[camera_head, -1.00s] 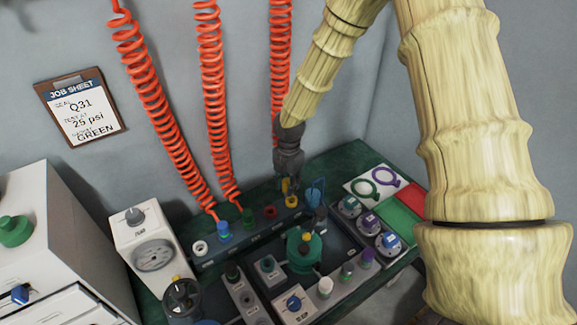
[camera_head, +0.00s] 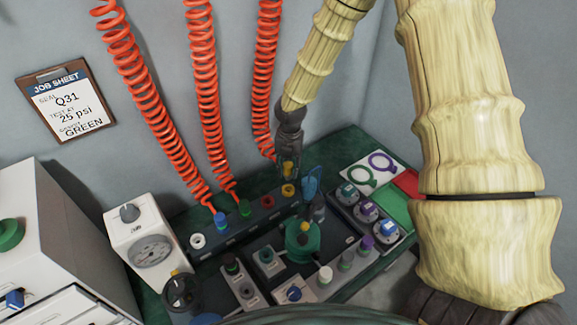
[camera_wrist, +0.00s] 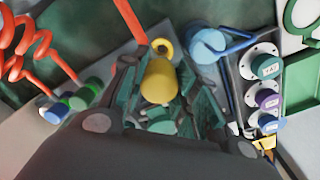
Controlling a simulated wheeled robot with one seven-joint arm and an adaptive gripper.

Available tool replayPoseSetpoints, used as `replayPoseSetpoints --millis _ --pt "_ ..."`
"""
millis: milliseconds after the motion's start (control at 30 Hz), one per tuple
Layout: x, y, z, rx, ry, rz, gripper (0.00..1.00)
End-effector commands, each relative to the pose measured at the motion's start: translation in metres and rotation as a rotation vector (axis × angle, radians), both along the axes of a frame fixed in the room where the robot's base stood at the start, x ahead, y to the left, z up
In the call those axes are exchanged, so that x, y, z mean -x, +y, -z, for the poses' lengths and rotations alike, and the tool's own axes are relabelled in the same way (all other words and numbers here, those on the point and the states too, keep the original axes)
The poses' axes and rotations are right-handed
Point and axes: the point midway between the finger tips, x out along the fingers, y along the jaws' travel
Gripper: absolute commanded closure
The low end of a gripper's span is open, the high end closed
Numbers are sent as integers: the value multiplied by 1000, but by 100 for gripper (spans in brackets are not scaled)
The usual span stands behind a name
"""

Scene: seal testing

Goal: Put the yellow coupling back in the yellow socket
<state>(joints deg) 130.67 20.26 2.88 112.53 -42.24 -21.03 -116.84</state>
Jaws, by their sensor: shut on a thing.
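The yellow coupling (camera_head: 288,169) is held between the fingers of my gripper (camera_head: 288,163), just above the yellow socket (camera_head: 288,190) in the head view. The socket is at the right end of the row on the dark rail. In the wrist view the coupling (camera_wrist: 159,80) sits between the fingers of my gripper (camera_wrist: 160,92). The ring of the yellow socket (camera_wrist: 162,46) shows just beyond it, slightly to its right. The coupling looks apart from the socket. Its lower end is hidden.
A red socket (camera_head: 268,202) is left of the yellow one; green (camera_head: 244,208) and blue (camera_head: 220,219) couplings stand further left with red coiled hoses. A blue hooked item (camera_head: 311,188) stands close to the right of my gripper. Labelled round parts (camera_head: 367,210) fill a tray further right.

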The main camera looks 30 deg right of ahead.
Motion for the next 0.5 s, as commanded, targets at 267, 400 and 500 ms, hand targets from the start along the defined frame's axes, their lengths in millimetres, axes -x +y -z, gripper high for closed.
replayPoseSetpoints --millis 267,400,500 --pt "0 0 20 0 0 0 96" --pt "0 0 28 0 0 0 96" --pt "0 0 34 0 0 0 96"
